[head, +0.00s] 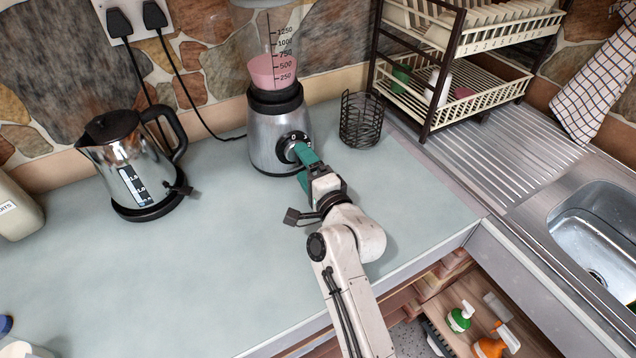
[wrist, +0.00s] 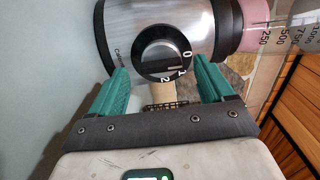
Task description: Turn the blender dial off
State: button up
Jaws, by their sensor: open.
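The blender (head: 268,140) stands at the back of the counter, a silver base with a clear jug (head: 275,70) holding pink liquid. Its round black dial (head: 292,146) is on the front of the base. In the wrist view my gripper (wrist: 163,74) is open, one finger on each side below the dial. Whether a finger touches it cannot be told.
A kettle (head: 130,165) stands to the left, and a black wire basket (head: 361,120) just right of the blender. A dish rack (head: 455,95) and a sink (head: 600,235) are further right. Sockets (head: 125,15) with cords are behind. The counter's front middle is clear.

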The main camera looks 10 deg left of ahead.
jog(key=v, duration=0.9)
